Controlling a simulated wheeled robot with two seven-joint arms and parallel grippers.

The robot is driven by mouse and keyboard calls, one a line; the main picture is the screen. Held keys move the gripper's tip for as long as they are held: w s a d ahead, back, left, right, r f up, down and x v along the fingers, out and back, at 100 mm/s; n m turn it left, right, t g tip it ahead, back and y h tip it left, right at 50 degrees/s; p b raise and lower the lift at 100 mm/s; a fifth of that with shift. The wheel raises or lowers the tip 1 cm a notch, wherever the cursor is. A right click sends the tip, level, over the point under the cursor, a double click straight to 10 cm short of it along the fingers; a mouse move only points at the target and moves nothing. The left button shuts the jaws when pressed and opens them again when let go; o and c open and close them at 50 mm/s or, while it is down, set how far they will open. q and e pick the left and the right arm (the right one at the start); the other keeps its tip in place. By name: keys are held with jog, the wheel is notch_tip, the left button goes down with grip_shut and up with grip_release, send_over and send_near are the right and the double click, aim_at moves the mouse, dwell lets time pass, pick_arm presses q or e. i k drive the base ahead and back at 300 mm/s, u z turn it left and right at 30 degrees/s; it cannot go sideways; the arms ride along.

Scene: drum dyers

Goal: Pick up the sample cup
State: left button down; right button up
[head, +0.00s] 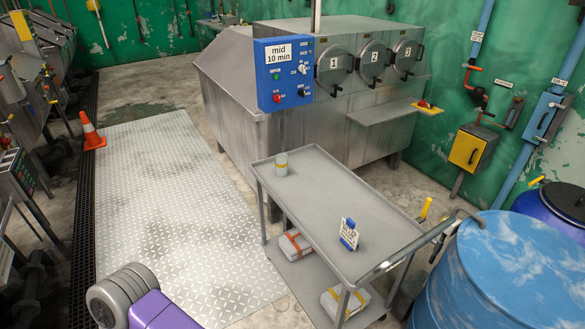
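A small grey cup (281,164) with a yellowish band stands upright near the far left corner of the grey metal cart's top (335,205). It looks like the sample cup. Nothing touches its sides, and I cannot see what is inside it. Neither of my grippers shows in the head view.
A blue item with a white label (348,234) stands on the cart's top; the space between it and the cup is bare. Wrapped packages (295,244) lie on the lower shelf. A steel dyeing machine (330,115) stands behind the cart, a blue drum (500,275) at right. Textured floor plate (165,215) lies clear at left.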

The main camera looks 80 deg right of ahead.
aim_at(282, 165)
jog(key=z, duration=2.4)
jog(key=k, duration=0.8)
jog(key=u, duration=3.3)
jog(key=i, duration=0.1)
jog(key=z, duration=2.25)
jog(key=i, duration=2)
jog(key=z, duration=0.45)
jog(key=i, duration=1.65)
jog(key=z, duration=2.05)
jog(key=i, duration=0.85)
jog(key=z, duration=0.75)
